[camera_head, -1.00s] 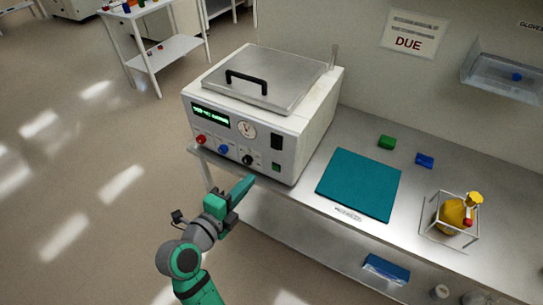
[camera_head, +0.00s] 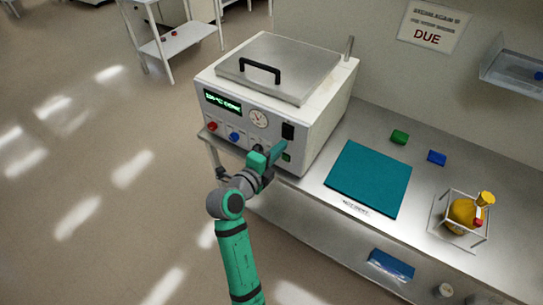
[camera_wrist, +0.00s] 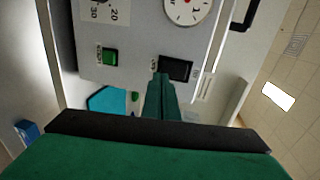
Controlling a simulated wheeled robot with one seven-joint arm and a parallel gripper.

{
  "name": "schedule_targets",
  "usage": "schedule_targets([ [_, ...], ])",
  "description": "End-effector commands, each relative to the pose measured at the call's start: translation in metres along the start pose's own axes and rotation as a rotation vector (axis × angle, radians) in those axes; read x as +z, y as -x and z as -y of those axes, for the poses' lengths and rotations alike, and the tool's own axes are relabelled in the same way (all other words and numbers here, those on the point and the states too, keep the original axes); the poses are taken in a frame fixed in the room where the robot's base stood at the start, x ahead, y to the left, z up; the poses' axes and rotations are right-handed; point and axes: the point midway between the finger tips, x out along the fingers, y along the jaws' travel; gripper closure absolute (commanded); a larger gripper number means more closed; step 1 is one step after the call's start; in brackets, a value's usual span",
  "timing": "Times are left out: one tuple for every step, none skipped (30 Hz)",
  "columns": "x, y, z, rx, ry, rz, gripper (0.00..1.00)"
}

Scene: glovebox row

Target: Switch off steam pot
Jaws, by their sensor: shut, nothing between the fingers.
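The steam pot (camera_head: 318,125) is a white box with a steel lid and a black handle, standing on the steel bench. Its front has a lit green display (camera_head: 222,103), a dial gauge, red and blue knobs, a black switch (camera_head: 288,131) and a small green button (camera_head: 286,157). My gripper (camera_head: 284,147) is shut and empty, its tip in front of the panel between the black switch and the green button. In the wrist view the closed fingertips (camera_wrist: 163,78) overlap the edge of a black rocker (camera_wrist: 178,68); I cannot tell whether they touch it. The green button (camera_wrist: 110,57) also shows there.
A teal mat (camera_head: 368,178) lies right of the pot, with green (camera_head: 399,137) and blue (camera_head: 437,158) blocks beyond it. A yellow flask (camera_head: 463,212) stands in a wire frame at the right. The floor left of the bench is open.

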Motion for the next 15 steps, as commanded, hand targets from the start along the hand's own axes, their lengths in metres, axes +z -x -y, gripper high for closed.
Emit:
schedule_targets([
  [0.0, -0.006, 0.0, 0.001, 0.0, -0.002, 1.0],
  [0.0, -0.008, 0.0, 0.001, 0.0, -0.001, 1.0],
  [-0.001, -0.011, 0.0, 0.0, 0.0, -0.001, 1.0],
  [-0.001, -0.012, 0.0, 0.0, 0.0, -0.001, 1.0],
  [-0.001, -0.014, 0.0, 0.0, 0.0, -0.001, 1.0],
  [0.0, -0.015, 0.0, 0.0, 0.0, -0.001, 1.0],
  [0.0, -0.015, 0.0, 0.0, 0.0, -0.001, 1.0],
  [0.0, -0.016, 0.0, 0.0, 0.0, -0.001, 1.0],
  [0.0, -0.016, 0.0, 0.0, 0.0, -0.001, 1.0],
  [0.0, -0.016, 0.0, 0.0, 0.0, 0.0, 1.0],
  [0.0, -0.016, 0.0, 0.0, 0.0, 0.0, 1.0],
  [0.0, -0.016, 0.0, 0.0, 0.0, 0.0, 1.0],
  [0.0, -0.016, 0.0, 0.0, 0.0, 0.0, 1.0],
  [0.0, -0.016, 0.0, 0.0, 0.0, 0.0, 1.0],
  [0.0, -0.016, 0.0, 0.0, 0.0, 0.0, 1.0],
])
